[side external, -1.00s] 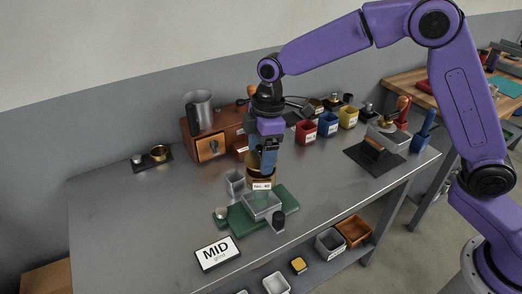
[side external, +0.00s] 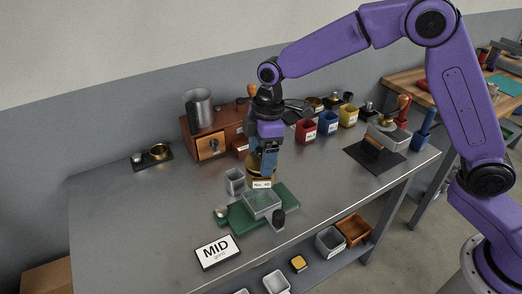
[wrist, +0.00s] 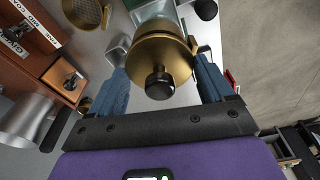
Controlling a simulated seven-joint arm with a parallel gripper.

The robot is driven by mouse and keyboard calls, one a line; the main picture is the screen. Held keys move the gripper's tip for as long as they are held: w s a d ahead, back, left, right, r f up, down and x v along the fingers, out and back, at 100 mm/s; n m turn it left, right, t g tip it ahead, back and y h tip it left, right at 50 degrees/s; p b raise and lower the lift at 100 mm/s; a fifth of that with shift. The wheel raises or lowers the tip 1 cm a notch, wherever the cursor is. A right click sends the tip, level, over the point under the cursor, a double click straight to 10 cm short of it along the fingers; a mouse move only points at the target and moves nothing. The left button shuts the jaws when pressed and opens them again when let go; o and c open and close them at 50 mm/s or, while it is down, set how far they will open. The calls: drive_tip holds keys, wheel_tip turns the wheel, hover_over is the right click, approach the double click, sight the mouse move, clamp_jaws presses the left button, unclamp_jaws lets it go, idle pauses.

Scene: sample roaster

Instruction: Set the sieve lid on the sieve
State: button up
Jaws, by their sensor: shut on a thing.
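The sieve lid (wrist: 158,56) is a round brass disc with a black knob, between my gripper's blue fingers in the wrist view. My gripper (side external: 266,172) is shut on the lid and points down over the sieve. The brass sieve (side external: 259,179), labelled No. 40, stands at the back of the green base, partly hidden by my fingers. In the wrist view brass shows directly beyond the lid. I cannot tell whether the lid touches the sieve rim.
A clear tray (side external: 262,204) sits on the green base (side external: 236,218), with a small grey cup (side external: 235,181) beside it. A wooden drawer box (side external: 211,147) and a metal jug (side external: 199,108) stand behind.

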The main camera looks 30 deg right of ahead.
drive_tip(key=shift+f, duration=0.55)
drive_tip(key=o, duration=0.9)
drive_tip(key=shift+o, duration=0.2)
wheel_tip(320, 180, up, 17)
drive_tip(key=d, duration=0.2)
drive_tip(key=shift+s+r, duration=0.15)
drive_tip(key=shift+s, duration=0.1)
drive_tip(key=s+d+f+m, duration=0.1)
drive_tip(key=s+d+f, duration=0.2)
drive_tip(key=s+d, duration=0.3)
drive_tip(key=s+d+f+m, duration=0.1)
drive_tip(key=s+d+f, duration=0.3)
drive_tip(key=s, duration=1)
drive_tip(key=s+d+f+m+h, duration=0.1)
drive_tip(key=s+d+f, duration=0.3)
drive_tip(key=s+d, duration=0.3)
drive_tip(key=s, duration=0.3)
drive_tip(key=shift+s+d+f, duration=0.25)
drive_tip(key=shift+s+d, duration=0.1)
